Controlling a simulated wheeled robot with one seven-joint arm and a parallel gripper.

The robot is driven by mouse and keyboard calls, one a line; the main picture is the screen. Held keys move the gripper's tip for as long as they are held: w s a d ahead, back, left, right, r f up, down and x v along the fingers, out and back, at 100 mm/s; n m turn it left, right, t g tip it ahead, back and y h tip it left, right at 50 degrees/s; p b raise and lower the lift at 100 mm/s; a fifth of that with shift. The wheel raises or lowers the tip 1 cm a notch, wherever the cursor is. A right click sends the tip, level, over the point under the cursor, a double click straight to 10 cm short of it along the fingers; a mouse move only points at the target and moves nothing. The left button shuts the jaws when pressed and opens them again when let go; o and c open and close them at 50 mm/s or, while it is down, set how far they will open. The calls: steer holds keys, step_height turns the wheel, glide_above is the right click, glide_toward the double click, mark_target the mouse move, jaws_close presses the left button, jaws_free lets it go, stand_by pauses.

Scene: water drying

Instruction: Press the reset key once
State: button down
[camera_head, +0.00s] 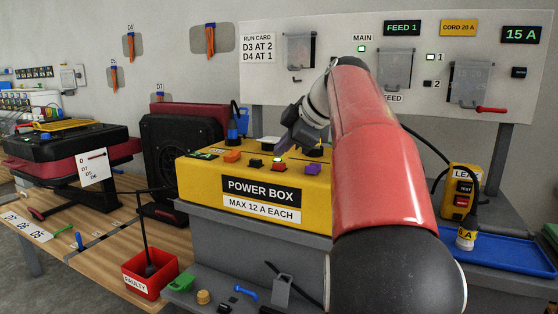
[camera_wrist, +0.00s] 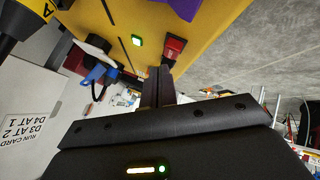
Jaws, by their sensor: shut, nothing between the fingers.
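The yellow power box (camera_head: 222,190), marked "MAX 12 A EACH", stands on a grey bench. Its top carries a red key (camera_head: 279,168) near a lit green lamp (camera_head: 277,160). The wrist view shows a red key (camera_wrist: 174,46) and a lit green lamp (camera_wrist: 137,40) on the yellow top. No reset label is readable there. My gripper (camera_head: 283,148) is over the box top, partly hidden by my red arm. In the wrist view my gripper (camera_wrist: 160,72) is shut and empty, its tips beside the red key; contact cannot be told.
Orange (camera_head: 232,156), black (camera_head: 255,162) and purple (camera_head: 312,169) pieces sit on the box top. A blue plug (camera_head: 233,128) stands at its back left. A yellow tester (camera_head: 460,190) with a TEST key stands right, by a blue tray (camera_head: 500,252). A red FAULTY bin (camera_head: 148,275) is front left.

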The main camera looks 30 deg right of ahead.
mark_target(283, 164)
step_height(283, 164, up, 5)
steer(key=p, duration=0.4)
stand_by(0.9)
steer(key=s+a+f+m+g+h, duration=0.1)
steer(key=s+a+f+m, duration=0.5)
steer(key=s+f, duration=0.6)
steer(key=s+a+f+m+g+h, duration=0.2)
steer(key=s+a+f+m, duration=0.5)
steer(key=s+a+f, duration=0.3)
steer(key=s+f, duration=0.3)
steer(key=f, duration=0.3)
steer(key=shift+s, duration=0.3)
steer(key=shift+r, duration=0.1)
